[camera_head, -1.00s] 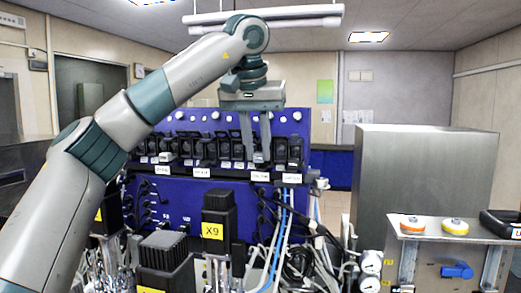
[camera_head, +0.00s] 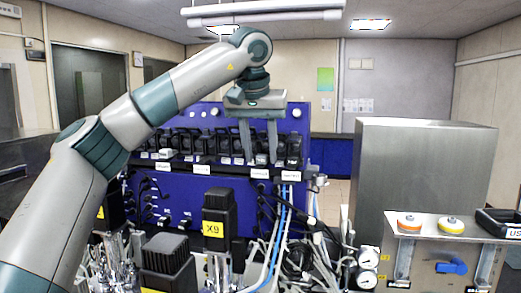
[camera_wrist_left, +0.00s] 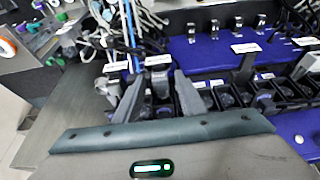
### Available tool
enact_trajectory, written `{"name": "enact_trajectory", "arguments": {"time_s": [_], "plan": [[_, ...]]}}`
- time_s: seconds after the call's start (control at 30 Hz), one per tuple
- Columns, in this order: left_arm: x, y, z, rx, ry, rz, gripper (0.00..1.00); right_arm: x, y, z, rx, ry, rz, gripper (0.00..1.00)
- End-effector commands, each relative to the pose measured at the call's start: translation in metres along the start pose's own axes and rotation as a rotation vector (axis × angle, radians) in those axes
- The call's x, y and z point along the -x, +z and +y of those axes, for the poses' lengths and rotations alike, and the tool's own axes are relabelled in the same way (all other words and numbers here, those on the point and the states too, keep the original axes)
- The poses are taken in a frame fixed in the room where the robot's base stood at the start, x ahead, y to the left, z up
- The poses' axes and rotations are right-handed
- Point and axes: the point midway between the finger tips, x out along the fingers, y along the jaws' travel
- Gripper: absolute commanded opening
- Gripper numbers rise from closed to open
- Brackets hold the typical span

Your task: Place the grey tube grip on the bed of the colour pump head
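My left gripper (camera_head: 261,160) is above the row of black pump heads (camera_head: 219,144) on the blue panel, fingers pointing down. Its two fingers are spread. A small grey piece, probably the grey tube grip (camera_head: 262,158), sits low between the fingertips. In the left wrist view, the gripper (camera_wrist_left: 160,78) straddles this grey piece (camera_wrist_left: 160,84), with gaps seeming to show on both sides. It is among the black pump heads behind a white label; whether it rests fully on a bed is hidden. The labels are too small to read. My right gripper is not in view.
A dark unit marked X9 (camera_head: 218,222) stands in front of the panel, with blue and white tubes (camera_head: 283,225) beside it. A large steel cabinet (camera_head: 425,185) stands at right. A steel bench (camera_head: 430,232) carries orange and yellow round pieces.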

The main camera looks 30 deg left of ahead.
Motion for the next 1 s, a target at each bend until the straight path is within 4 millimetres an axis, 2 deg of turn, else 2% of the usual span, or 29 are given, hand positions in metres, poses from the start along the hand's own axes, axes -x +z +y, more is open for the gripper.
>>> {"name": "enact_trajectory", "arguments": {"time_s": [0.37, 0.57, 0.8, 1.0], "plan": [[0.002, -0.001, 0.0, 0.0, 0.0, 0.001, 0.38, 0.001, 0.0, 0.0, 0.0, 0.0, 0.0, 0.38], [0.014, -0.001, 0.0, 0.002, 0.002, 0.003, 0.38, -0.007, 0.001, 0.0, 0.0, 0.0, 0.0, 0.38], [0.05, 0.0, 0.001, 0.001, 0.003, 0.003, 0.38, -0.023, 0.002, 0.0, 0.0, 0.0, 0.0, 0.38], [0.086, -0.001, 0.0, 0.001, 0.0, 0.004, 0.38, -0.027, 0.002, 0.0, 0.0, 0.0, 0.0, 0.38]]}}
